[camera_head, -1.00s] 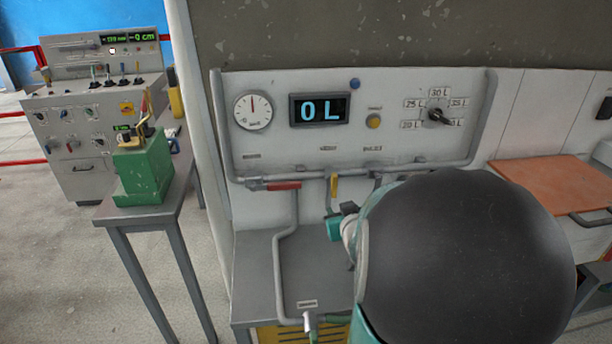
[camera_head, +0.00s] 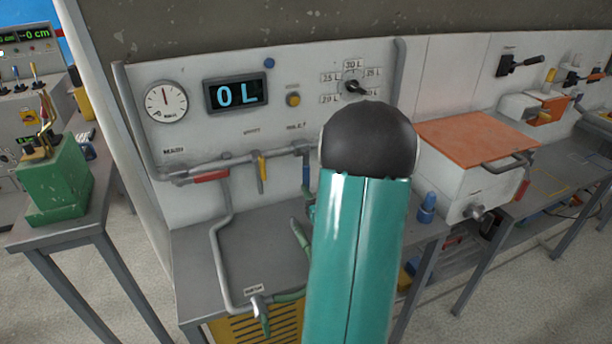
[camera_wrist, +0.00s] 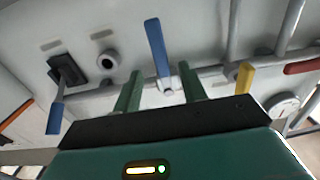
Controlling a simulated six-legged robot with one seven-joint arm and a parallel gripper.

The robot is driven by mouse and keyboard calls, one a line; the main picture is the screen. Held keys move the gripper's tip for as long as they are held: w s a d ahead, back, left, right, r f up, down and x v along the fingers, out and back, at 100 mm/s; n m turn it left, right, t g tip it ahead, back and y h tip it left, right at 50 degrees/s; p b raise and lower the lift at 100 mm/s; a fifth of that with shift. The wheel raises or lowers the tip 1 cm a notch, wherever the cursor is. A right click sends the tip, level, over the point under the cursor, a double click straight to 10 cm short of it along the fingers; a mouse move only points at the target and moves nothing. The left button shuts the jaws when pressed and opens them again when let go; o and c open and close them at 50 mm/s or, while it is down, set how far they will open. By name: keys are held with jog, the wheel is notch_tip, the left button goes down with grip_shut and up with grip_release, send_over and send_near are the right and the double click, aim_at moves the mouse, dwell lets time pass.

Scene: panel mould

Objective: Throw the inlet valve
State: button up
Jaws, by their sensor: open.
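Several valve levers sit on the panel's pipe: a red lever (camera_head: 211,176) lying along the pipe, and a yellow lever (camera_head: 262,172) and a blue lever (camera_head: 306,175) hanging down. The labels are too small to tell which is the inlet valve. The wrist view looks upside down; there the blue lever (camera_wrist: 158,48) stands between the lines of my gripper's (camera_wrist: 160,74) two green fingers, apart from both. The fingers are open. The yellow lever (camera_wrist: 243,78) and red lever (camera_wrist: 303,66) are to their right. My arm hides most of the gripper in the head view.
The display (camera_head: 236,94) reads 0 L, beside a round gauge (camera_head: 166,101) and a rotary selector (camera_head: 353,87). A bent grey pipe (camera_head: 221,245) runs down to the bench. Another blue lever (camera_wrist: 55,117) on a black base is at the wrist view's left. An orange-topped box (camera_head: 475,140) stands right.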

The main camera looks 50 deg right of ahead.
aim_at(307, 176)
jog(key=x, duration=0.7)
jog(key=shift+w, duration=0.15)
grip_shut()
